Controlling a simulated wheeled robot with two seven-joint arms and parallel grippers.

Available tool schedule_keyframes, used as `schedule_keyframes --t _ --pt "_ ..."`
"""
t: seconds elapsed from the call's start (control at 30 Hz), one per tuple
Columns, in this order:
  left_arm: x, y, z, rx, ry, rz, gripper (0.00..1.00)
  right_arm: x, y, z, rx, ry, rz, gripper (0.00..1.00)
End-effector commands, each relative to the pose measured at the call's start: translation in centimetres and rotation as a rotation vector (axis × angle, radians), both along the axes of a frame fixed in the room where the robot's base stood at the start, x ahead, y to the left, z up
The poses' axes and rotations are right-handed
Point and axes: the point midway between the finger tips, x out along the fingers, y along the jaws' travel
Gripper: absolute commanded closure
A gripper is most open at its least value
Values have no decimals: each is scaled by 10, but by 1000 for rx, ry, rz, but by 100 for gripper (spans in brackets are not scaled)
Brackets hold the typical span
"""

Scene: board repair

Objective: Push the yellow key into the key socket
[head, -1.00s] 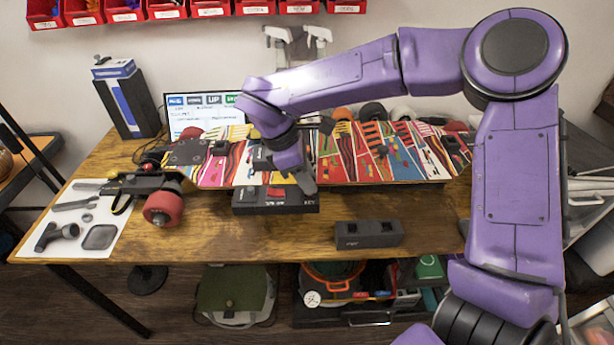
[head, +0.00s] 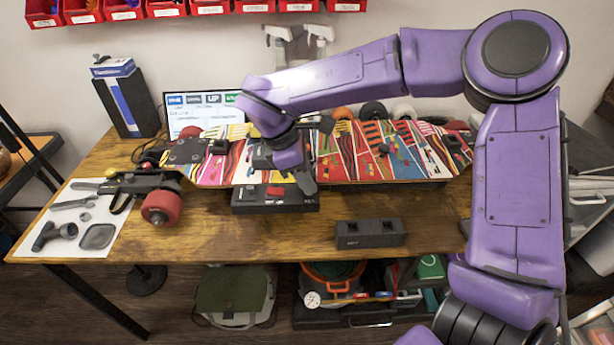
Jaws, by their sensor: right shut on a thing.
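A black box (head: 262,208) with a red switch (head: 276,192) and small white markings stands on the table in front of the skateboard deck. The key socket cannot be made out; the box's right end lies under my right gripper. My right gripper (head: 306,188) points down at the right end of this box, its fingertips at or just above the top. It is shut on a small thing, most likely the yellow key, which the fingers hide. No yellow of the key shows. My left gripper is not in view.
The patterned skateboard deck (head: 385,153) lies behind the box. A black two-slot block (head: 369,234) stands at front right. A truck with a red wheel (head: 161,208) and a white tool sheet (head: 66,227) lie at left. The front middle of the table is clear.

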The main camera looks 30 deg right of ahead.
Motion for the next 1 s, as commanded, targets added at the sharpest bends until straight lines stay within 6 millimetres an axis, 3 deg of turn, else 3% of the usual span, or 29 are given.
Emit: schedule_keyframes --t 0.8,0.83,0.9,1.0 --pt "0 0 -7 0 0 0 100 0 0 -7 0 1 0 100" --pt "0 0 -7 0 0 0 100 0 0 -7 0 1 0 66" --pt "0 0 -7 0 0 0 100 0 0 -7 0 0 0 46" --pt "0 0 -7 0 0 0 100 0 0 -6 0 0 0 46"
